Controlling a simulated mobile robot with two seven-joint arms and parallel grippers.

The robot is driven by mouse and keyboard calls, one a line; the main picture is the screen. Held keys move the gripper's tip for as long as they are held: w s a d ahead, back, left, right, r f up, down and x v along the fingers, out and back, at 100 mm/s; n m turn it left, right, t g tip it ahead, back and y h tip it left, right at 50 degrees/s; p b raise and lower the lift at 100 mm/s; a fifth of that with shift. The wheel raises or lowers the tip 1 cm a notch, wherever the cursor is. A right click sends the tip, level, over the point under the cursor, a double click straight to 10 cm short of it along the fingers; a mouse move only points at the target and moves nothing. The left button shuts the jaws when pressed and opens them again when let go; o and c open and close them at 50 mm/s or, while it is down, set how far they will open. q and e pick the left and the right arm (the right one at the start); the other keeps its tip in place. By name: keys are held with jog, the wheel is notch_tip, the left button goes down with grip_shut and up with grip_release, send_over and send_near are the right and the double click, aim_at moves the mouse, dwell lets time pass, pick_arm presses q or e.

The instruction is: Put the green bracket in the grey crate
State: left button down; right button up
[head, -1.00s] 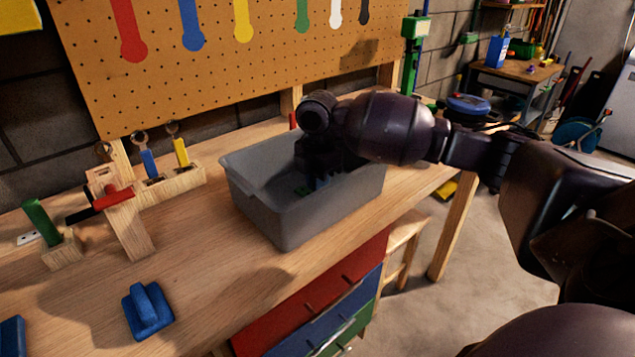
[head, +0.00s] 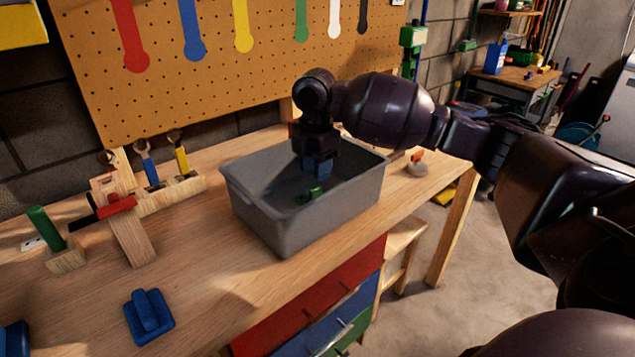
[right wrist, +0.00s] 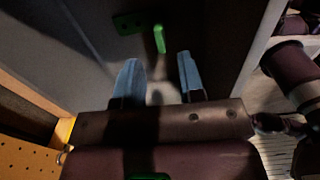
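The green bracket (head: 309,195) lies on the floor of the grey crate (head: 290,225), which stands on the wooden workbench. In the right wrist view the bracket (right wrist: 140,27) shows beyond my fingertips, apart from them. My right gripper (head: 318,170) is over the crate, pointing down, above the bracket. In the right wrist view its two blue fingers (right wrist: 158,75) are spread with nothing between them. My left gripper is not in view.
A blue bracket-like piece (head: 149,315) lies at the bench's front. Left of the crate are a wooden stand with a red piece (head: 117,204), a tool rack (head: 170,192) and a green-handled block (head: 50,235). A pegboard (head: 230,60) rises behind.

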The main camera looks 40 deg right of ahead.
pick_arm(q)
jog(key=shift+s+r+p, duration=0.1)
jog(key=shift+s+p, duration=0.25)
jog(key=shift+p, duration=0.05)
pick_arm(e)
notch_tip(320, 180, up, 6)
jog(key=shift+f, duration=0.1)
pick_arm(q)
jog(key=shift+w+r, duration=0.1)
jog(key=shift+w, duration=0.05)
